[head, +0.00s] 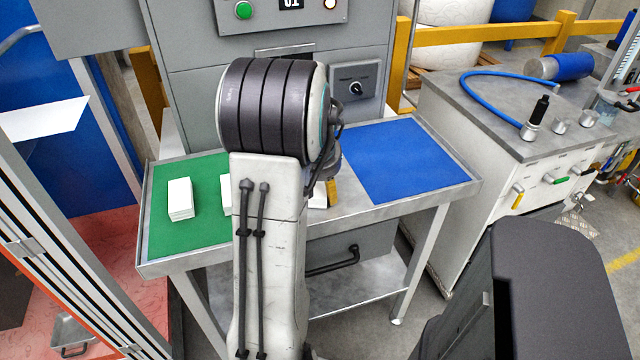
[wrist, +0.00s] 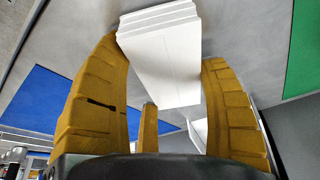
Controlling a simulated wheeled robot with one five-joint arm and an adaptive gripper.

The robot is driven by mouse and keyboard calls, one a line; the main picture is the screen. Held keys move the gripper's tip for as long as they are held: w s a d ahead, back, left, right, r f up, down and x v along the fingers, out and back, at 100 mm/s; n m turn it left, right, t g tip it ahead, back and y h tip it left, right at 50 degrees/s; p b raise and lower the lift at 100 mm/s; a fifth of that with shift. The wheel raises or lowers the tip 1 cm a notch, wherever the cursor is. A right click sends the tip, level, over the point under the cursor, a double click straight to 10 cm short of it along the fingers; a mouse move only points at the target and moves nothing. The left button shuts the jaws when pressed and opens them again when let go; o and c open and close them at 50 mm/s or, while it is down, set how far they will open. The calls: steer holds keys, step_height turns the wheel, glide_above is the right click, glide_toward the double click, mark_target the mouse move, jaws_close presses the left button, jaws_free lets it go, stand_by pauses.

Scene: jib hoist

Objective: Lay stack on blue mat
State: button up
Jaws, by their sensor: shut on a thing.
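My gripper (wrist: 165,100) has yellow fingers and is shut on a white stack (wrist: 168,62) of flat pieces, seen close up in the wrist view. In the head view my arm hides most of it; a yellow fingertip and a white edge show between the mats. The blue mat (head: 403,160) lies bare on the right of the metal table; it also shows at left in the wrist view (wrist: 45,108). The green mat (head: 210,232) on the left bears another white stack (head: 180,200) and a white thing (head: 226,196) partly hidden by my arm.
The metal table has a raised rim (head: 447,162). A grey machine cabinet (head: 190,100) with buttons and a knob stands behind it. A side bench (head: 500,120) with a blue hose and black-topped bottle is at right. A drawer (head: 350,250) sits under the table.

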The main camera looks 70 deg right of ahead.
steer(key=o, duration=1.2)
steer(key=shift+f, duration=0.1)
steer(key=shift+o, duration=0.2)
